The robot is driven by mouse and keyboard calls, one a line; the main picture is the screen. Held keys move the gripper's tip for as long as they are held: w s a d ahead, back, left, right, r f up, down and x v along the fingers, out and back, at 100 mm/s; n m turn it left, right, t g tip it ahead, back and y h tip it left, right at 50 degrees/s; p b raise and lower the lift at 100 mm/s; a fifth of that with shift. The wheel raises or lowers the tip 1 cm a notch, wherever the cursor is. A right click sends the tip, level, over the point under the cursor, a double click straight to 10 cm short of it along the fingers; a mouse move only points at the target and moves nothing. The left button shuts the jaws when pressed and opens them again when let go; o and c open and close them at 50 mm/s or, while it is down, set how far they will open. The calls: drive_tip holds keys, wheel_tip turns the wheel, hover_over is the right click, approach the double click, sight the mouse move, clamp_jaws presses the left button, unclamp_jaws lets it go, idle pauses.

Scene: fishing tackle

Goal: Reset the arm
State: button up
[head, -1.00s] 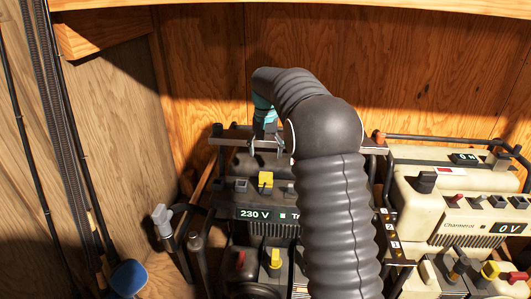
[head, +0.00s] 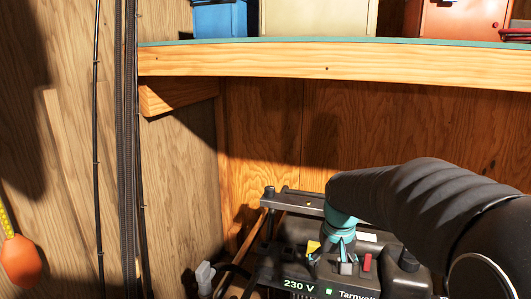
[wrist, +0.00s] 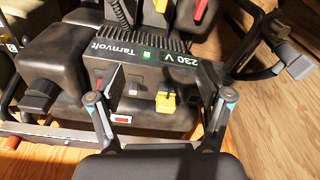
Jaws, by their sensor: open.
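My gripper (head: 332,258) hangs from my dark ribbed arm at the lower right of the head view, over the top of a black Tarnvolt unit (head: 325,287). Its fingers are apart, with nothing held between them. In the wrist view the two fingers of my gripper (wrist: 160,82) reach over the unit's top. Its yellow switch (wrist: 166,101) shows between them, as does a small green light (wrist: 147,55). I cannot tell whether the fingertips touch the casing.
A wooden shelf (head: 250,62) with a blue box (head: 219,18), a cream box (head: 318,18) and an orange box (head: 462,20) is above. A dark rail (head: 300,199) runs behind the unit. Cables (head: 127,130) run down the left wall. An orange float (head: 19,262) hangs at far left.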

drive_tip(key=s+r+t, duration=0.2)
drive_tip(key=s, duration=0.8)
drive_tip(key=s+r+t, duration=0.2)
drive_tip(key=s+r, duration=0.1)
drive_tip(key=s, duration=0.7)
drive_tip(key=shift+s, duration=0.4)
idle(1.0)
